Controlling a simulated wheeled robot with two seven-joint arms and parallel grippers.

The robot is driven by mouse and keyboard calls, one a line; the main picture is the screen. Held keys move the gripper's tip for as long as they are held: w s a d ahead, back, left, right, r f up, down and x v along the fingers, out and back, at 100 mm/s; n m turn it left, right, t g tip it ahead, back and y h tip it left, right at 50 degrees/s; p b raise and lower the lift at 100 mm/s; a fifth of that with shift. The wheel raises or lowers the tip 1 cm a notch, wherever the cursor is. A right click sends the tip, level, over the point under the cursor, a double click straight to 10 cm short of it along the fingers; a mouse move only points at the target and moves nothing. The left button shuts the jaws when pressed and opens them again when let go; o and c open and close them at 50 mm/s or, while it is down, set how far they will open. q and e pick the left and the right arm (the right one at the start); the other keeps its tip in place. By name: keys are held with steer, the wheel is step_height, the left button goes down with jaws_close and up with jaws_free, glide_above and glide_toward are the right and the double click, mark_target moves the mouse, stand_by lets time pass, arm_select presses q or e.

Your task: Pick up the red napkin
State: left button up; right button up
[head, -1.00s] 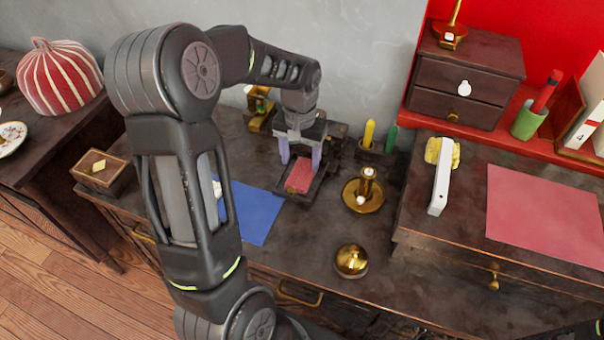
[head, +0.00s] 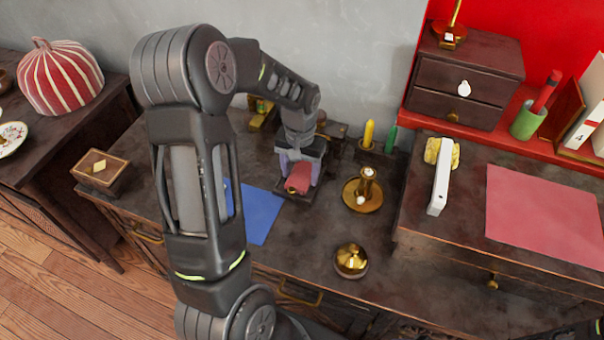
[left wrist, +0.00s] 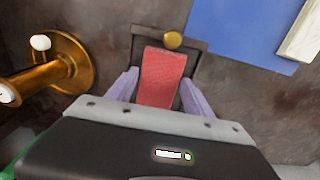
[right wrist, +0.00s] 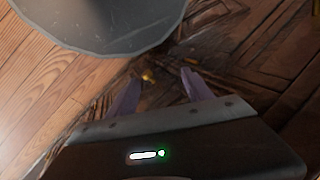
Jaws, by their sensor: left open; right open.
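The red napkin (head: 299,174) lies in a small dark tray (head: 284,194) with a brass knob. In the left wrist view the napkin (left wrist: 162,80) is a red folded strip running between the fingers, and the tray rim (left wrist: 196,45) shows beyond it. My left gripper (head: 300,182) is open and low over the tray, with one finger on each side of the napkin. In the left wrist view my left gripper (left wrist: 158,82) shows gaps beside the napkin at the fingertips. My right gripper (right wrist: 159,79) is open and empty, away from the napkin.
A blue sheet (head: 259,214) lies left of the tray. Yellow (head: 369,133) and green (head: 390,138) candles stand behind. Bare desk lies in front of the tray.

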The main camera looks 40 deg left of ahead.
mark_target(301, 176)
arm_select(q)
steer(key=shift+c, duration=0.2)
steer(key=c, duration=1)
steer(key=shift+r, duration=0.1)
step_height(301, 176, up, 10)
steer(key=shift+f, duration=0.1)
stand_by(0.4)
